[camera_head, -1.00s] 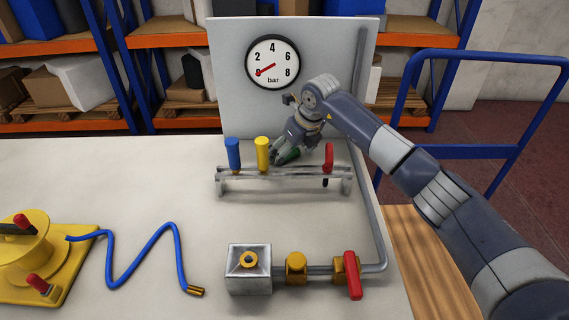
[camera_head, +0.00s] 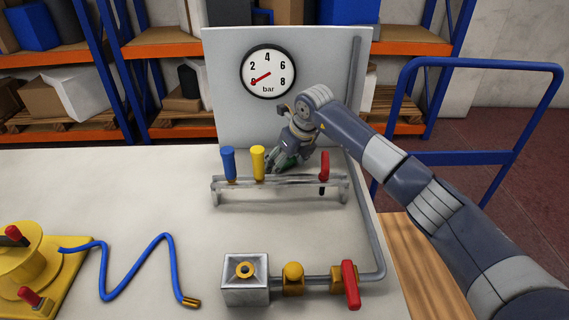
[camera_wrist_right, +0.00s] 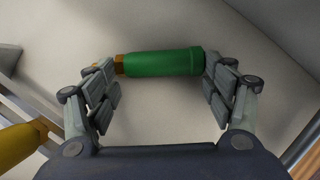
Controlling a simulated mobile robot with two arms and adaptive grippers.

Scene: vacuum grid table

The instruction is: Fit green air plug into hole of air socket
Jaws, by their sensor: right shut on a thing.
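The green air plug (camera_wrist_right: 160,63) has a green body and a brass end. My right gripper (camera_wrist_right: 163,85) is shut on it along its length, one finger at the brass end and the other at the green end. In the head view my right gripper (camera_head: 286,160) is just behind the rack, between the yellow and red plugs, and the green plug is mostly hidden by the fingers. The air socket (camera_head: 236,293) is a grey metal block at the front of the table, with a brass-ringed hole (camera_head: 245,270) on top. My left gripper is out of view.
A gauge panel (camera_head: 222,95) stands behind. A pipe with a red-handled valve (camera_head: 350,283) runs right of the socket. A blue hose (camera_head: 135,268) lies left.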

